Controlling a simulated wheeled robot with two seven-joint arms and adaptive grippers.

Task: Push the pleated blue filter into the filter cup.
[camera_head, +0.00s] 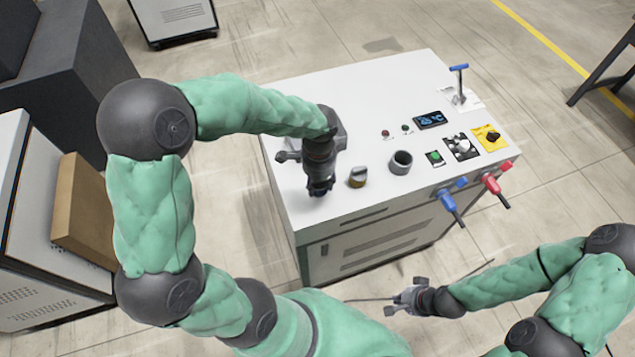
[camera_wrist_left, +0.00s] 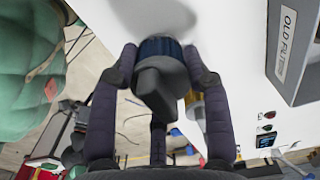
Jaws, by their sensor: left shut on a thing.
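The blue pleated filter (camera_wrist_left: 158,47) shows in the left wrist view between my left fingertips, with a grey wedge-shaped handle part on it. My left gripper (camera_head: 320,187) is shut on it, low over the front left of the white machine top. I cannot tell whether the filter touches the top. An open grey cup (camera_head: 401,162), which looks like the filter cup, stands upright to the right, apart from my gripper. My right gripper (camera_head: 406,298) hangs in front of the machine, away from the top; its opening is unclear.
A gold piece with a grey handle (camera_head: 358,177) stands between my left gripper and the cup. A grey box labelled OLD FILT (camera_wrist_left: 292,50) shows in the wrist view. Buttons and a display (camera_head: 430,120) lie right.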

